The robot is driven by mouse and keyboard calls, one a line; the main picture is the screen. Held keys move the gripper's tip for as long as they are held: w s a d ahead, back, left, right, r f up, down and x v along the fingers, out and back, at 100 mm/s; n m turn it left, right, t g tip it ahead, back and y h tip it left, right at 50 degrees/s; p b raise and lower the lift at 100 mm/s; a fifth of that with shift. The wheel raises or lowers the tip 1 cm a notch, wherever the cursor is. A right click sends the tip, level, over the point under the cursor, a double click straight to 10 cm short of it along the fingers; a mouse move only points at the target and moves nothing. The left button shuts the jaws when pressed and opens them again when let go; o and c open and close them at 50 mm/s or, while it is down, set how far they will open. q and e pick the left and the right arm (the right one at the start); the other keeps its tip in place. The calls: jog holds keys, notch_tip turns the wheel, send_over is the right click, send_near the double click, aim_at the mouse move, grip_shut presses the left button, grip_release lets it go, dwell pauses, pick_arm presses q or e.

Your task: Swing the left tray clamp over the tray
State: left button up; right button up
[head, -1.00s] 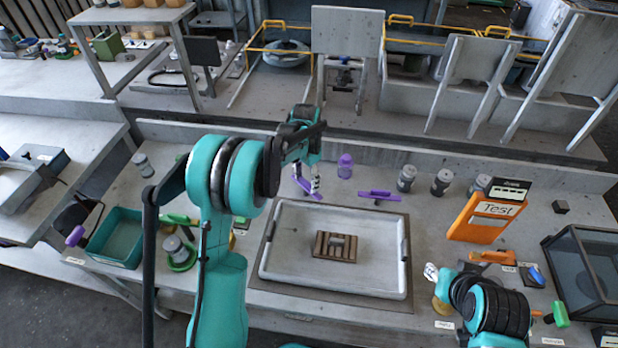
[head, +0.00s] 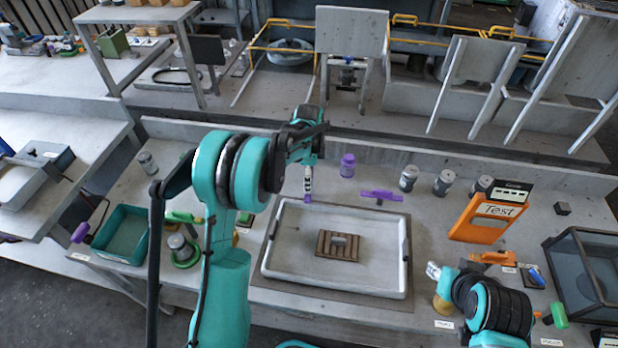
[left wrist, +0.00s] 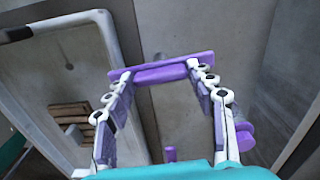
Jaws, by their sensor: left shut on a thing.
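The left tray clamp, a purple bar (head: 307,198), is at the far rim of the grey tray (head: 340,208), left of its middle. In the left wrist view the clamp (left wrist: 160,72) spans between my fingertips, and its left end overlaps the tray rim (left wrist: 128,90). My left gripper (head: 308,182) is shut on the clamp; it also shows in the left wrist view (left wrist: 162,85). The other purple clamp (head: 381,196) lies behind the tray, further right. My right gripper (head: 433,271) is right of the tray; its finger opening is too small to tell.
A brown slatted block (head: 338,245) sits in the tray. A purple bottle (head: 347,166) and several grey jars (head: 409,178) stand behind it.

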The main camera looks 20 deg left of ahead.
pick_arm(q)
jog(key=shift+m, duration=0.5)
jog(key=o, duration=1.7)
notch_tip(320, 180, up, 12)
